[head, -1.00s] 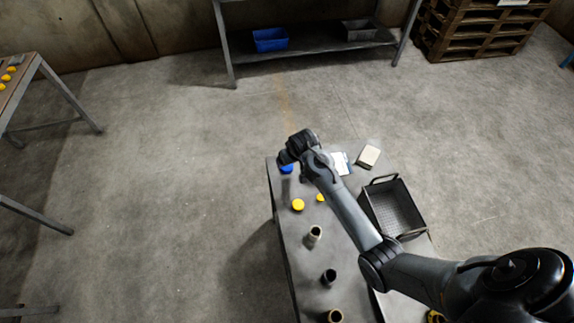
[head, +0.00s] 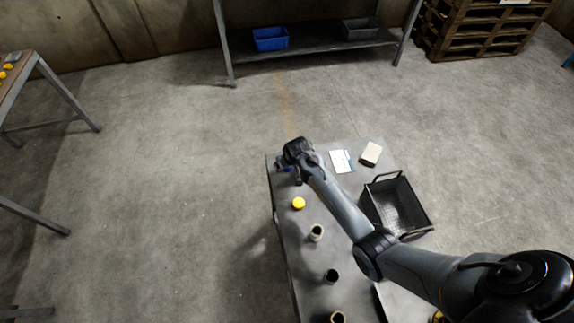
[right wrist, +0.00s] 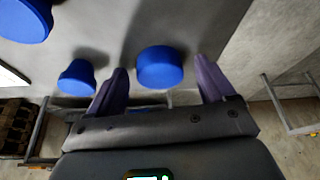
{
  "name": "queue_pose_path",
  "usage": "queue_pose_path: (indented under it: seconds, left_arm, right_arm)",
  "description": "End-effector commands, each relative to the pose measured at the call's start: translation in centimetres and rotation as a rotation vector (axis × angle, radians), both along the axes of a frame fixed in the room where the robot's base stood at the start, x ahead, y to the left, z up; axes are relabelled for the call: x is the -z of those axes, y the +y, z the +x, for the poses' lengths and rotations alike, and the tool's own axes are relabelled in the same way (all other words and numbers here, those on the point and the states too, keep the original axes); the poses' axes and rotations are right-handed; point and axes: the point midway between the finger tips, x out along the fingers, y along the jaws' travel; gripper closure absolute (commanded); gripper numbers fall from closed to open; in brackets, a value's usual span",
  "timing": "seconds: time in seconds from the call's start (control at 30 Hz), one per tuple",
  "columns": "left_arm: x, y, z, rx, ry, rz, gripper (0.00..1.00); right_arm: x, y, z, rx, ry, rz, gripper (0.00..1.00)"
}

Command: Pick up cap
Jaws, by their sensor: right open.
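Blue caps stand at the far end of the grey table (head: 288,240). In the head view only a sliver of blue cap (head: 289,169) shows under my right gripper (head: 281,163). In the right wrist view one blue cap (right wrist: 160,68) sits between the fingertips of my right gripper (right wrist: 161,66), which is open, with gaps on both sides. A second blue cap (right wrist: 77,77) lies just left of the left finger, and a third (right wrist: 24,18) is at the upper left corner. A yellow cap (head: 299,203) lies nearer on the table. My left gripper is out of view.
Dark open-topped cylinders (head: 316,232) stand along the table's left side. A black wire-handled basket (head: 397,206) is at the right. A white paper sheet (head: 341,161) and a pale block (head: 371,153) lie near the far edge. A shelf with a blue bin (head: 270,39) stands beyond.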

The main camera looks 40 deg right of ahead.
Motion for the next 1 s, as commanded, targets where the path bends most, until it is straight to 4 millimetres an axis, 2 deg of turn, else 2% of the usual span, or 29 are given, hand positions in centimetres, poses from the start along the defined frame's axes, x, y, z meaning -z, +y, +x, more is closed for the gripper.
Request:
queue_pose_path:
  seconds: [0.23, 0.6, 1.0]
  left_arm:
    - [-0.03, -0.22, 0.02, -0.006, 0.0, -0.009, 0.57]
    - [-0.03, -0.14, 0.01, -0.004, 0.0, -0.006, 0.57]
    - [-0.24, 0.12, -0.02, 0.003, 0.0, 0.004, 0.57]
  right_arm:
    - [0.03, -0.03, 0.04, 0.0, -0.001, 0.0, 0.19]
    - [0.04, -0.02, 0.01, 0.0, 0.0, 0.0, 0.75]
    - [-0.59, -0.02, 0.04, 0.0, -0.001, 0.0, 0.75]
